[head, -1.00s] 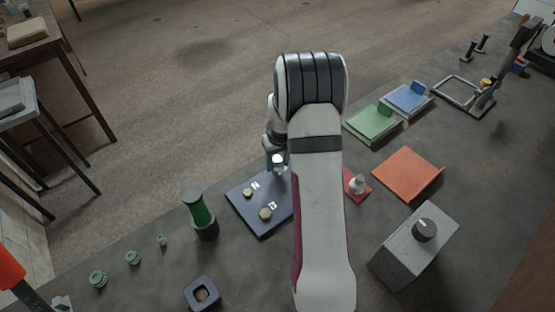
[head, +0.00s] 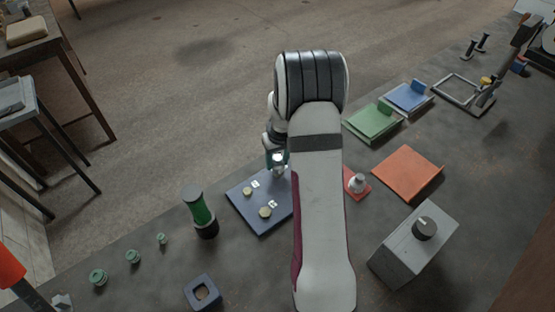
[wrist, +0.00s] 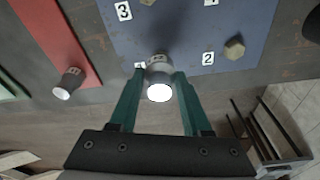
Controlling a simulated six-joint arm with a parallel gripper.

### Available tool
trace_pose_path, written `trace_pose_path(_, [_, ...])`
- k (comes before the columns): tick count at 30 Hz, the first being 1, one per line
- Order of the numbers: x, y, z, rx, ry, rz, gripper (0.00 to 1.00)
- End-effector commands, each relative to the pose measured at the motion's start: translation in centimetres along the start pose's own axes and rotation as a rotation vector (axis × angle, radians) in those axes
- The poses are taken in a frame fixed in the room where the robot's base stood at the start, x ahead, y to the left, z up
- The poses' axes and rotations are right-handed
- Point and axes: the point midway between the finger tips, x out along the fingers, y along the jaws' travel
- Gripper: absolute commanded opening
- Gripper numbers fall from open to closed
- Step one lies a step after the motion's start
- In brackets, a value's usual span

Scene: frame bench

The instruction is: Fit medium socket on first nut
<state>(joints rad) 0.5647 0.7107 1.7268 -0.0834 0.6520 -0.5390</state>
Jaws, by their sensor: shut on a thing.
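My gripper (wrist: 158,95) is shut on a grey socket with a bright white end (wrist: 159,78). The held socket stands over the near edge of the blue plate (wrist: 180,40), beside a number label it partly covers. The nut at that spot is hidden, so I cannot tell whether the socket sits around it. A brass nut (wrist: 235,48) shows beside label 2. In the head view, the blue plate (head: 240,210) shows two nuts (head: 248,191) (head: 265,212), and my gripper (head: 278,164) is at its far corner, partly behind my arm.
Another grey socket (wrist: 68,83) stands on a red mat (wrist: 60,45), left of the plate in the wrist view. A green cylinder (head: 199,209) stands left of the plate in the head view. A grey box with a knob (head: 408,255) stands at right. Floor lies beyond the bench edge.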

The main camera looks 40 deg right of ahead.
Motion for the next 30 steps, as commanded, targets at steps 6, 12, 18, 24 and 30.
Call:
trace_pose_path(6, [0.2, 0.0, 0.0, 0.000, -0.001, 0.000, 0.00])
trace_pose_path(12, [0.7, 0.0, 0.1, 0.000, -0.001, 0.000, 0.00])
trace_pose_path(18, [1.2, 0.0, 0.2, 0.000, 0.000, 0.000, 0.00])
trace_pose_path(24, [1.7, 0.0, 0.3, 0.000, -0.001, 0.000, 0.00])
trace_pose_path(30, [2.2, 0.0, 0.3, 0.000, 0.000, 0.000, 0.00])
